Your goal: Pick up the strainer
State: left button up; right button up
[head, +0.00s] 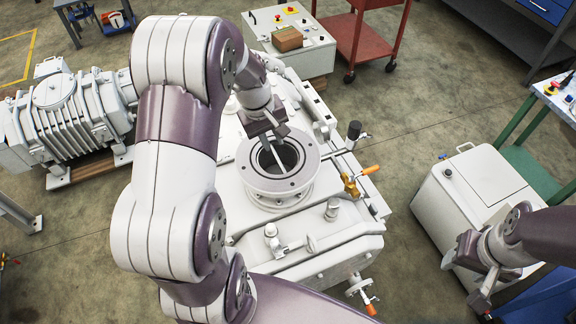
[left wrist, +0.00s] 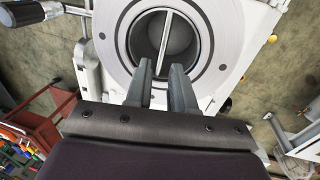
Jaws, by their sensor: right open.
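The strainer (head: 279,160) sits inside the round flanged opening (head: 251,181) of the white vacuum machine; its thin metal bar crosses the hole. In the left wrist view the bar of the strainer (left wrist: 166,38) runs up the middle of the dark round opening. My left gripper (head: 268,143) is over the far-left side of the flange. In the left wrist view its two fingers (left wrist: 160,72) are apart, with the near end of the bar lined up between their tips and nothing gripped. My right gripper (head: 470,277) is open and empty at the right, away from the flange.
A valve with an orange handle (head: 370,170) and a black-knobbed lever (head: 354,130) stand right of the flange. A white box (head: 470,185) stands on the right. A red cart (head: 368,40) and a control box (head: 310,50) are behind.

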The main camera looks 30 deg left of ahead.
aim_at(279, 161)
pick_arm(q)
jog(key=f, duration=0.3)
jog(key=d+f+p, duration=0.1)
jog(key=f, duration=0.2)
jog(key=d+f, duration=0.1)
jog(key=f, duration=0.3)
jog(key=shift+w+p, duration=0.25)
jog(key=shift+p, duration=0.15)
jog(key=shift+f, duration=0.25)
jog(key=shift+a, duration=0.1)
grip_shut()
